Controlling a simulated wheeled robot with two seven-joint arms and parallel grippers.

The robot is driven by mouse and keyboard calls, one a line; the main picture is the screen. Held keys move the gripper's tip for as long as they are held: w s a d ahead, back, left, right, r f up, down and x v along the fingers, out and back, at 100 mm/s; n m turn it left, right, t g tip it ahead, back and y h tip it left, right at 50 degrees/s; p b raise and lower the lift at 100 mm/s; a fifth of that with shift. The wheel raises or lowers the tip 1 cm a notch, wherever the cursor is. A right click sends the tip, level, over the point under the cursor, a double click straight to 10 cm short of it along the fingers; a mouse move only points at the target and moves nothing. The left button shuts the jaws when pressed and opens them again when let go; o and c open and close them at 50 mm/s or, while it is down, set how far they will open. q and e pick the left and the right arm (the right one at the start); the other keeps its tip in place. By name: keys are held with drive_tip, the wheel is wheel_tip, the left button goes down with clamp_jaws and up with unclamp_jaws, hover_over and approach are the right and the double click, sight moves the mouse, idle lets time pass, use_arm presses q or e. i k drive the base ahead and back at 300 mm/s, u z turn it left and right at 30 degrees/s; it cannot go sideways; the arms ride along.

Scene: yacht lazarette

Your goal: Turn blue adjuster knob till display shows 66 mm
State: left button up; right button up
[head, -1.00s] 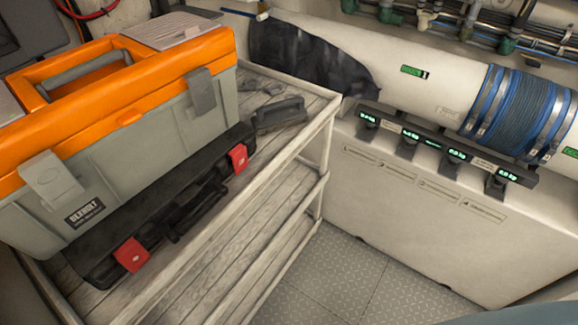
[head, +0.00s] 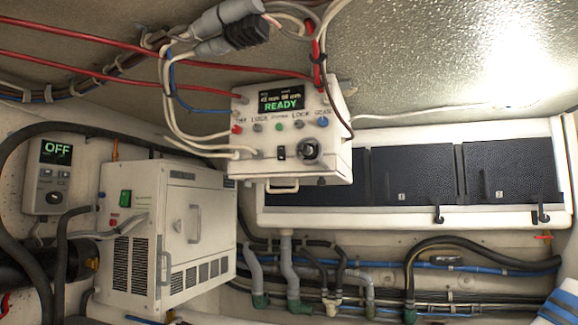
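A white control box (head: 290,170) hangs below the ceiling at upper centre in the head view. Its dark display (head: 281,101) reads READY in green, with a line of small figures in mm above that is too small to read surely. A row of small coloured controls sits under the display. At its right end is a small round blue control (head: 323,122); I cannot tell for certain that it is the adjuster knob. A larger black knob (head: 310,150) and a black switch (head: 281,152) sit lower on the face. Neither gripper is in view.
Grey connectors (head: 226,22), cables and red hoses (head: 120,48) run above and left of the box. A grey panel (head: 55,175) showing OFF and a white cabinet (head: 170,235) stand left. Dark bins (head: 410,175) line the right; pipes run below.

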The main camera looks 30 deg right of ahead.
sight(323, 120)
drive_tip(key=z, duration=0.85)
drive_tip(key=k, duration=0.35)
drive_tip(key=z, duration=0.35)
drive_tip(key=i, duration=0.45)
drive_tip(key=u, duration=0.05)
